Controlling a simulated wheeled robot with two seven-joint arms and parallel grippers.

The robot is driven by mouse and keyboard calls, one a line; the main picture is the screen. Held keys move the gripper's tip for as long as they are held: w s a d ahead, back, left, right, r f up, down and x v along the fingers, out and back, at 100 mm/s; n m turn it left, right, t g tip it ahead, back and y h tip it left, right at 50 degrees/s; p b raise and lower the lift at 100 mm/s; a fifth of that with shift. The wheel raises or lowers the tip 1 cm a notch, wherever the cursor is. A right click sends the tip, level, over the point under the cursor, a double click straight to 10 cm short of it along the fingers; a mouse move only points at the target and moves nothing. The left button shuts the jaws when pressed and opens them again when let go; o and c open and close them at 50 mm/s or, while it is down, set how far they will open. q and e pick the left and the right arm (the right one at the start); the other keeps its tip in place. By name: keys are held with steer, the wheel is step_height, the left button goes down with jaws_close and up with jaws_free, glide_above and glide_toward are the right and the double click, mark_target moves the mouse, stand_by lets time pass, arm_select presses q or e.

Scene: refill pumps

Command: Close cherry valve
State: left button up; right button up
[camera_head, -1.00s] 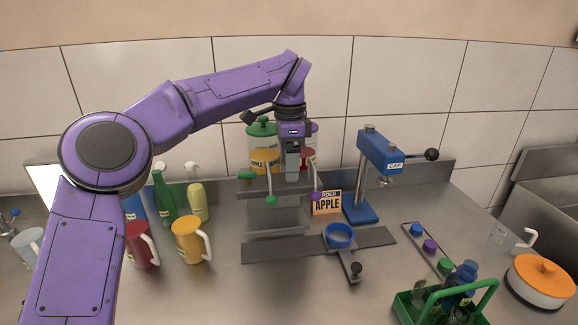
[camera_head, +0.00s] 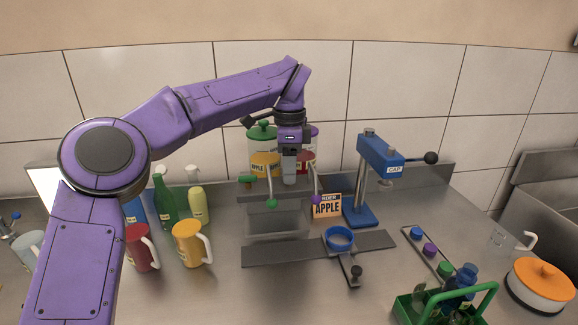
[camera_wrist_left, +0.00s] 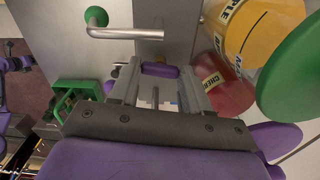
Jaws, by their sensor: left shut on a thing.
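The cherry dispenser is a red jar (camera_head: 306,162) at the back, partly hidden by my gripper; its red side and part of a label show in the left wrist view (camera_wrist_left: 226,88). My left gripper (camera_head: 289,181) points down in front of it at valve height, shut on the cherry valve's handle, which the fingers mostly hide. A small purple piece (camera_wrist_left: 160,70) shows between the fingertips in the left wrist view. My right gripper is not in view.
The yellow apple jar (camera_head: 264,160) stands close on the left. A blue cap press (camera_head: 380,155) and an APPLE order sign (camera_head: 327,206) stand to the right. A blue ring holder (camera_head: 339,238) is in front. A green crate (camera_head: 420,312) with bottles sits front right.

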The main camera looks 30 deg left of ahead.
arm_select(q)
steer(key=m, duration=0.4)
steer(key=shift+p, duration=0.4)
steer(key=m+p, duration=0.1)
steer(key=m, duration=0.3)
steer(key=shift+r, duration=0.1)
steer(key=m+p, duration=0.2)
steer(key=m, duration=0.2)
steer(key=shift+m+p, duration=1)
steer(key=shift+m, duration=1.1)
steer(key=o, duration=1.1)
steer(key=shift+c, duration=0.2)
